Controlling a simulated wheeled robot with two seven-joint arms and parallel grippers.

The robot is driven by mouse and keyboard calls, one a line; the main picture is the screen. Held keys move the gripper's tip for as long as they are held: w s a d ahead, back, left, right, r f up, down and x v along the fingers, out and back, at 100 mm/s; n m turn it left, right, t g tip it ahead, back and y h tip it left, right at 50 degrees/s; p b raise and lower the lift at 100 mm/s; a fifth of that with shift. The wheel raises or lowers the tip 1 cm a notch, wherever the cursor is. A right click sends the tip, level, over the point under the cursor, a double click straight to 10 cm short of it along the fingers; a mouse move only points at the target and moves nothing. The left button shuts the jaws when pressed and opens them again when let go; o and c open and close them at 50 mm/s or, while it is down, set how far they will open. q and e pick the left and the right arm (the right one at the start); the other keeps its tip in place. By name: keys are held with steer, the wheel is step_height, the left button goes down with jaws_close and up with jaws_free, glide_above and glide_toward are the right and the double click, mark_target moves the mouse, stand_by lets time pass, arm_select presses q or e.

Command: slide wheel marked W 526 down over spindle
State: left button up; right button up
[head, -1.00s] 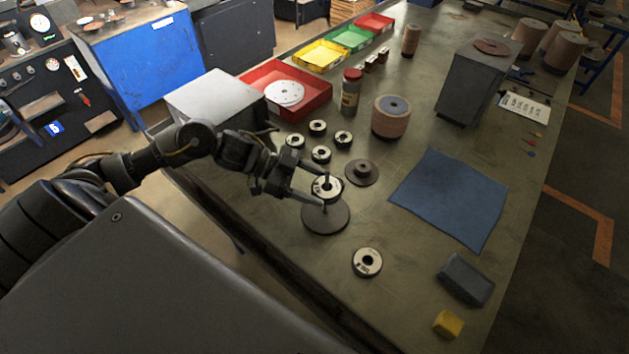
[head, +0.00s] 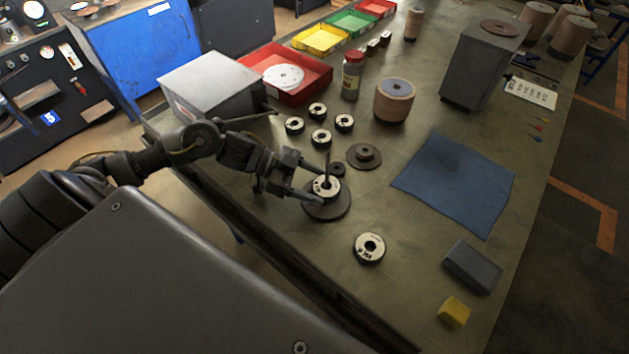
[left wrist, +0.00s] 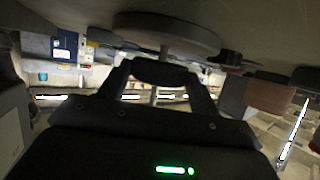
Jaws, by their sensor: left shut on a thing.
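A black-rimmed wheel with a pale face (head: 325,187) is gripped by my left gripper (head: 311,190). Its lettering is too small to read. The dark spindle post (head: 327,160) rises through the wheel's hole and stands out above it. The spindle's round grey base (head: 328,211) lies below, on the bench. In the left wrist view, which is upside down, the base (left wrist: 165,32) and a short stretch of post (left wrist: 163,50) show, with a gap between base and wheel (left wrist: 165,73). My right gripper is not in view.
Another pale-faced wheel (head: 369,248) lies in front of the base. Several similar wheels (head: 320,138) lie behind it. A blue cloth (head: 455,185) lies to the right.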

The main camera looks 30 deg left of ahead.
arm_select(q)
steer(key=shift+f, duration=0.1)
stand_by(0.3)
steer(key=o, duration=1.2)
steer(key=shift+a, duration=0.1)
steer(key=b+v, duration=0.1)
steer(key=v, duration=0.8)
steer(key=shift+s+a, duration=0.15)
steer(key=shift+s, duration=0.05)
steer(key=shift+s+a+r, duration=0.15)
steer(key=shift+a+r, duration=0.2)
steer(key=shift+a, duration=0.2)
